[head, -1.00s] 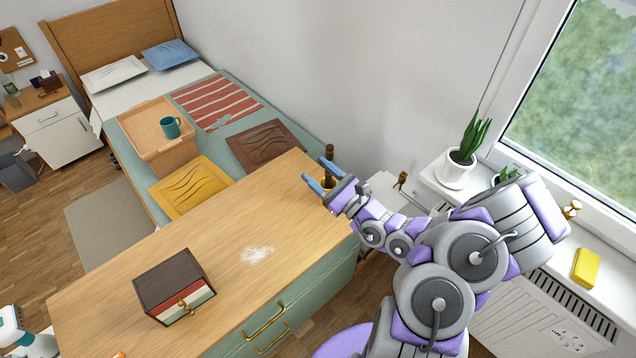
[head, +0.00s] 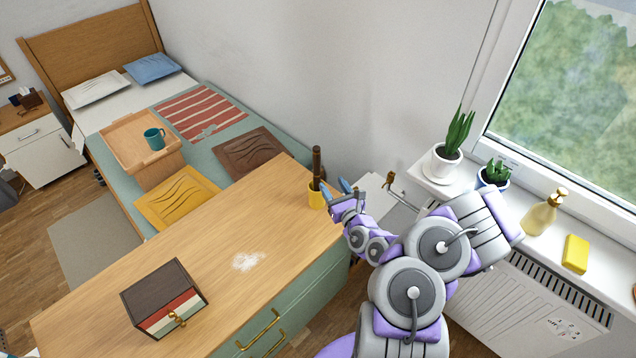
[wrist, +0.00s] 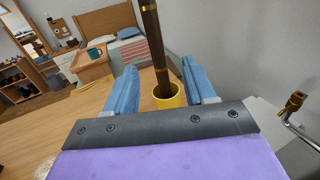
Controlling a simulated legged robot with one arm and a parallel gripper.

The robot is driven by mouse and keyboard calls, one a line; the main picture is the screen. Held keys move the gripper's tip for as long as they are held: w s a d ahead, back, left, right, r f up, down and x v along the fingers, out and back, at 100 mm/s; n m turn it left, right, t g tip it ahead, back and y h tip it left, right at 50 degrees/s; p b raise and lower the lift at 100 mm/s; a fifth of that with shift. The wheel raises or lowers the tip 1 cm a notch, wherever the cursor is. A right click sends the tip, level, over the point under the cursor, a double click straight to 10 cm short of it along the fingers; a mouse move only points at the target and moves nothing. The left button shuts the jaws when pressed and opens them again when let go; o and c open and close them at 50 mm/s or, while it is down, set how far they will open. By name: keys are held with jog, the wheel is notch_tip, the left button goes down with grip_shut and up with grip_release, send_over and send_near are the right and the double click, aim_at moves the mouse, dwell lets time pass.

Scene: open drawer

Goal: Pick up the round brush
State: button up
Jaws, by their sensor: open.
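A dark brown stick with gold bands, likely the round brush's handle (head: 316,163), stands upright in a yellow cup (head: 316,196) at the far right end of the wooden dresser top. Its lower end is hidden in the cup. My gripper (head: 351,190) is open and empty just right of the cup, with its blue fingers pointing toward the back. In the wrist view the handle (wrist: 155,42) shows between the two fingers of my gripper (wrist: 159,68), and the cup (wrist: 168,98) shows just beyond them. A second dark strip beside the handle may be another stick or a shadow.
The dresser top (head: 215,260) holds a dark box (head: 163,293) with a striped front and a white powdery patch (head: 248,261). A bed stands behind. Right are a wall, a brass-ended metal handle (head: 390,180) and a windowsill with plants.

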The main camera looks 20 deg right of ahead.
aim_at(319, 165)
jog(key=w, duration=0.1)
jog(key=w+b, duration=0.1)
jog(key=w, duration=0.2)
jog(key=shift+w+a, duration=0.35)
jog(key=shift+w, duration=0.05)
jog(key=shift+w+d+r+b, duration=0.1)
jog(key=shift+w+d+b, duration=0.15)
jog(key=shift+w+b, duration=0.6)
jog(key=w, duration=0.2)
jog(key=w+b, duration=0.1)
jog(key=w, duration=0.2)
jog(key=shift+a+r, duration=0.2)
jog(key=shift+d, duration=0.1)
jog(key=shift+c, duration=0.4)
jog(key=shift+d, duration=0.1)
jog(key=c, duration=0.3)
grip_shut()
jog(key=shift+r, duration=0.1)
